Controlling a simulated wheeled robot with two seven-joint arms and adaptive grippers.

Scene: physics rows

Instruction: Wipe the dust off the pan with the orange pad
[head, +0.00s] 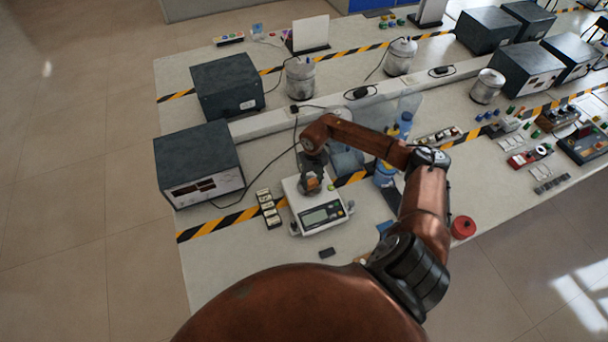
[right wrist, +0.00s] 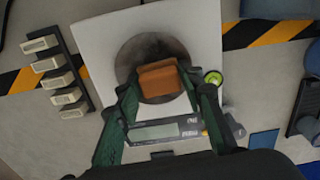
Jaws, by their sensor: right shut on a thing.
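The pan is the dark round plate (right wrist: 150,52) on top of a white balance (right wrist: 95,40). Grey dust shows on its far part in the right wrist view. My right gripper (right wrist: 160,90) is shut on the orange pad (right wrist: 158,79), which is over the near-centre part of the pan; I cannot tell if it touches. In the head view, the balance (head: 323,216) stands near the table's front left, and my right gripper (head: 311,185) is over its pan with the orange pad between its fingers. My left gripper is not in view.
A rack of small pale blocks (head: 268,208) stands left of the balance. A small green-topped item (right wrist: 213,78) is close at its right. A grey instrument box (head: 198,165) is behind left; bottles (head: 386,173) stand right. Bare table lies in front left.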

